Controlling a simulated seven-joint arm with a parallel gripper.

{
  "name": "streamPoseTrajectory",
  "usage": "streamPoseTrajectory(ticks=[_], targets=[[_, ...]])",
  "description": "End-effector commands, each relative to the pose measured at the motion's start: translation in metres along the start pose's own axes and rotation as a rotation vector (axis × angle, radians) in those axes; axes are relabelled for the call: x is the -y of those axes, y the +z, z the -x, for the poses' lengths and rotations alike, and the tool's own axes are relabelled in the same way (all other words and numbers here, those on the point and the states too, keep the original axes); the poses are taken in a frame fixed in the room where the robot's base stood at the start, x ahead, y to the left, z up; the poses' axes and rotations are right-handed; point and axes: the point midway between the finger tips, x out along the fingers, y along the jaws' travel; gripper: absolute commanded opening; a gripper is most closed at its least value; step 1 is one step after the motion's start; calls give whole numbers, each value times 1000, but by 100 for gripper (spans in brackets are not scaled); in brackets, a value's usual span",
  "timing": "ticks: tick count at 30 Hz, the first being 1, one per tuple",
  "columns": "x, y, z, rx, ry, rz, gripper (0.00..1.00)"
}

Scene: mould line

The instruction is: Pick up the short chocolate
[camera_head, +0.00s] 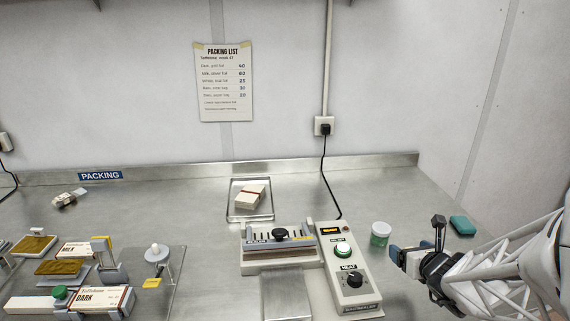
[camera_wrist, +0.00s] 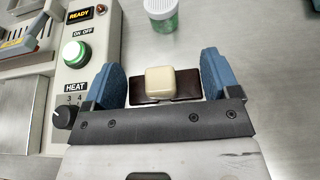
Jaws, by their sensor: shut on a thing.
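My gripper (camera_wrist: 165,73) shows in the wrist view with its two blue fingers on either side of a dark brown piece (camera_wrist: 191,84), which is the likely short chocolate. The brown piece spans between the fingers and is gripped at its ends. A cream, rounded square block (camera_wrist: 160,80) sits over its middle; whether the two are joined I cannot tell. In the head view my gripper (camera_head: 405,260) is low at the right, beside the heating unit, and the held piece cannot be made out there.
A machine with a control box (camera_head: 345,262) stands left of my gripper. A green-labelled jar (camera_head: 380,235) is just behind it, and a teal block (camera_head: 463,225) lies to the right. A metal tray (camera_head: 250,215) holds a small stack. Boxes (camera_head: 108,300) and stands crowd the left.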

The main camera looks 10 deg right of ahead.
Motion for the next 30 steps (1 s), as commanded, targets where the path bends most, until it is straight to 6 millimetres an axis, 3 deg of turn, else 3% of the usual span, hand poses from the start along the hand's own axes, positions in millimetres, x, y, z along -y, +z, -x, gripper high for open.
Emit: streamPoseTrajectory(ticks=[7,30], targets=[[0,18,8,0,1,2,59],[0,19,8,0,1,0,59]])
